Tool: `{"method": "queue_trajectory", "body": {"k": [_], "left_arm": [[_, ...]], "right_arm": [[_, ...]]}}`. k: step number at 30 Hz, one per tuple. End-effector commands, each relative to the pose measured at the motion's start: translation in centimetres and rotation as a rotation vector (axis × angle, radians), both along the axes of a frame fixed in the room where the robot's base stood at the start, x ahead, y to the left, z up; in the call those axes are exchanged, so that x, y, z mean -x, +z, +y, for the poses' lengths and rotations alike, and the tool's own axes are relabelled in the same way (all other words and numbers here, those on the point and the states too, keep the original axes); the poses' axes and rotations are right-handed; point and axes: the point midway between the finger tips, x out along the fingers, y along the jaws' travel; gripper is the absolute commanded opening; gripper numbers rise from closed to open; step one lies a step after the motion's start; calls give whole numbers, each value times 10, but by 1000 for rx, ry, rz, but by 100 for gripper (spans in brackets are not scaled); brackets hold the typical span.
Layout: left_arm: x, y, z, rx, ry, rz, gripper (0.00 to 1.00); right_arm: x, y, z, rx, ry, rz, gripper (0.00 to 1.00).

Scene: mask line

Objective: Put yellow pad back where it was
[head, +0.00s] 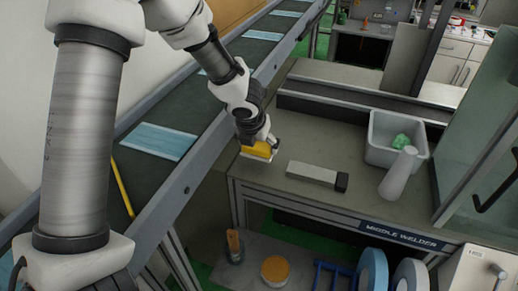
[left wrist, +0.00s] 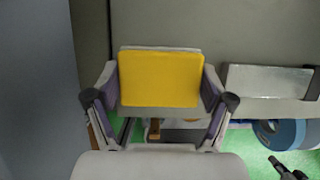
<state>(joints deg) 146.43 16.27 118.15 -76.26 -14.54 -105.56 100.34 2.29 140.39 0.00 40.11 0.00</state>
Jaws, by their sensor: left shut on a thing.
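The yellow pad (head: 259,149) is at the front left corner of the grey workbench (head: 330,105), by the conveyor. In the left wrist view the yellow pad (left wrist: 161,79) lies flat and level between the fingers, with a pale edge showing behind it. My left gripper (head: 262,143) is shut on the pad; its two fingers (left wrist: 160,95) press on the pad's left and right sides. Whether the pad touches the bench or a white base under it, I cannot tell. My right gripper is not in view.
A grey block with a black end (head: 317,175) lies just right of the pad. A grey bin (head: 381,153) with a green item and a pale bottle (head: 397,173) stand further right. The conveyor (head: 150,110) carries blue masks (head: 158,141). Blue rolls (head: 372,270) sit on the shelf below.

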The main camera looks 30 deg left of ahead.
Motion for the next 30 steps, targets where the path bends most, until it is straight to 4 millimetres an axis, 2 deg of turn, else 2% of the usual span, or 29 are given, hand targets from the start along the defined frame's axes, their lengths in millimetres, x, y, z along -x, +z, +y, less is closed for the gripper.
{"method": "queue_trajectory", "body": {"k": [1, 3, 10, 15, 16, 17, 26, 30], "left_arm": [[1, -18, 0, 0, -2, 2, 43], [1, -30, 0, -1, -3, 2, 43], [1, -28, -1, 1, -1, 1, 43], [1, -34, -1, 1, -1, 1, 43], [1, -33, -1, 1, -1, 1, 88], [1, -32, -1, 1, -1, 1, 99], [1, -32, -1, 1, -1, 1, 100], [1, -23, -1, 1, 0, 0, 100]], "right_arm": [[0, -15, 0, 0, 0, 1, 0], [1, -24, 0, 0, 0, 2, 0], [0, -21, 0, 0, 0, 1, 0], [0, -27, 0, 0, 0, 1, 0], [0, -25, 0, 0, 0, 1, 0], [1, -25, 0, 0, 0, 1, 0], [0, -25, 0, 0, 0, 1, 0], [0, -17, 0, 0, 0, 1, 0]]}}
